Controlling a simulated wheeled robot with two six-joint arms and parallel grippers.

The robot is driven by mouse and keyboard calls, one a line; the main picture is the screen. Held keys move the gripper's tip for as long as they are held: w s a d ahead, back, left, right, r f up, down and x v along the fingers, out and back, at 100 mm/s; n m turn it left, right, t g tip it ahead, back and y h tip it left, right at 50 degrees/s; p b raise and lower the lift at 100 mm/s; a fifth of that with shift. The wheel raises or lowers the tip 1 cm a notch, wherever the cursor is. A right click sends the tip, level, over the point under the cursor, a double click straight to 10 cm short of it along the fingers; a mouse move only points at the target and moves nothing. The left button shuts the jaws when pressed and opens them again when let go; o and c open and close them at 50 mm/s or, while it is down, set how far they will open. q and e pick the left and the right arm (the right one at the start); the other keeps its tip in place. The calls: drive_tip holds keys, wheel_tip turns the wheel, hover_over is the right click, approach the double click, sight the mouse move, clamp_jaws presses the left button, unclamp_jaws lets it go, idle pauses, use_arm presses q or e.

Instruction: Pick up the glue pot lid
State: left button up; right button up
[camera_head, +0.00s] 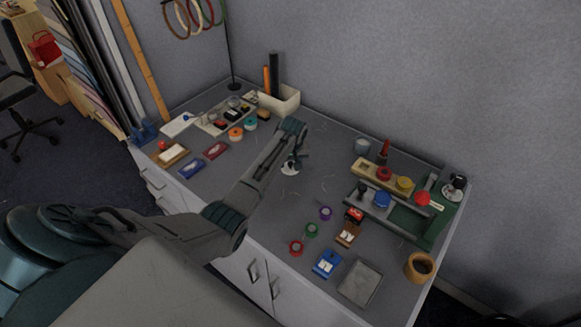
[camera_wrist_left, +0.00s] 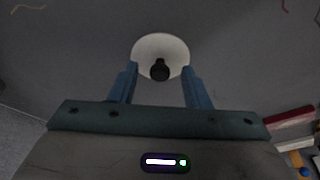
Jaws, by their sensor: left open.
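The glue pot lid, a round white disc with a black knob, lies in the middle of the table in the head view (camera_head: 287,168), partly hidden by my gripper. The left wrist view shows the lid (camera_wrist_left: 146,48) from above, just beyond the fingertips, with its knob (camera_wrist_left: 160,69) centred between the fingers. My left gripper (camera_head: 298,160) is over the lid in the head view. In the left wrist view its two blue fingers (camera_wrist_left: 160,75) are apart, with nothing clamped between them. I cannot tell how high the fingertips are above the lid. My right gripper is not in view.
The grey table around the lid is mostly clear. A wall bounds the back.

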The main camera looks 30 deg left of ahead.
use_arm(q)
drive_tip(key=shift+c, duration=0.2)
drive_tip(key=c, duration=0.3)
clamp_jaws()
drive_tip(key=shift+r, duration=0.1)
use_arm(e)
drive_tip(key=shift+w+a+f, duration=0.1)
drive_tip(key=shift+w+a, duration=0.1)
